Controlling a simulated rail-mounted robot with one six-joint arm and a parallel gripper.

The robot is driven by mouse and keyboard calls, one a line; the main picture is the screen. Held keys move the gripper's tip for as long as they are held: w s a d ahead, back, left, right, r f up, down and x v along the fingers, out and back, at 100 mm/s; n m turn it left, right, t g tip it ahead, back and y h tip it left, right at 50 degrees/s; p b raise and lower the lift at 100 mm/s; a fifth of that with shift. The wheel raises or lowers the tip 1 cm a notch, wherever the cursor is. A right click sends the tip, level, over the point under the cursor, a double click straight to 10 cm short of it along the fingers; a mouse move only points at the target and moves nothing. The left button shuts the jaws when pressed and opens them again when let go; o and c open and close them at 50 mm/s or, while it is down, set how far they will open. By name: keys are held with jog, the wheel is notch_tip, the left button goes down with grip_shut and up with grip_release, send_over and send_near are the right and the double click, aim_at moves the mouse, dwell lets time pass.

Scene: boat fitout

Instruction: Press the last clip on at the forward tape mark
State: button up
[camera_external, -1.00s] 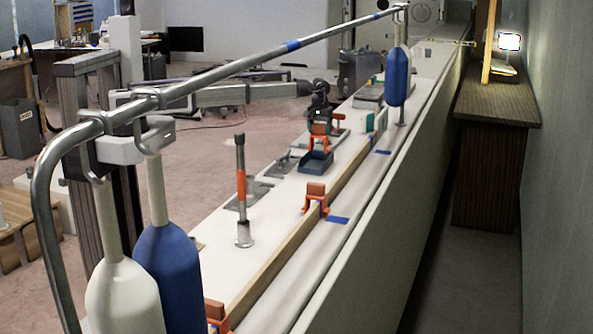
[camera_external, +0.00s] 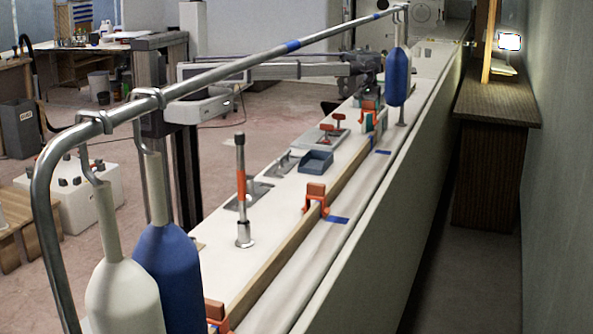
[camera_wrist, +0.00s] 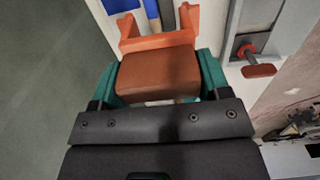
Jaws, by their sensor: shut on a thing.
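The last clip, an orange clip with a brown pad (camera_external: 370,104), is in my gripper (camera_external: 369,97). The wrist view shows the clip (camera_wrist: 158,75) between the teal fingertips (camera_wrist: 158,82), its orange prongs pointing away. In the external view it is near the far end of the wooden batten (camera_external: 290,246); whether it touches the batten cannot be told. A blue tape mark (camera_external: 381,152) lies beside the batten's far part. Another tape mark (camera_external: 337,220) lies beside a seated orange clip (camera_external: 315,196). A further clip (camera_external: 215,311) sits at the near end.
An empty blue-grey tray (camera_external: 316,161) and red-handled fittings (camera_external: 338,118) are left of the batten. A steel post with an orange band (camera_external: 242,190) stands nearer. A blue fender (camera_external: 397,78) hangs close to my gripper from the long rail (camera_external: 250,68).

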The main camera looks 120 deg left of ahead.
jog(key=shift+d, duration=0.35)
notch_tip(320, 180, down, 10)
jog(key=b, duration=0.9)
jog(key=shift+a+r+b, duration=0.15)
jog(key=shift+r+b, duration=0.1)
jog(key=shift+b, duration=0.1)
jog(key=shift+f+b, duration=1.2)
jog(key=shift+b, duration=0.05)
dwell(0.4)
jog(key=o, duration=1.1)
jog(key=shift+r, duration=0.1)
notch_tip(320, 180, up, 11)
jog(key=p, duration=1.1)
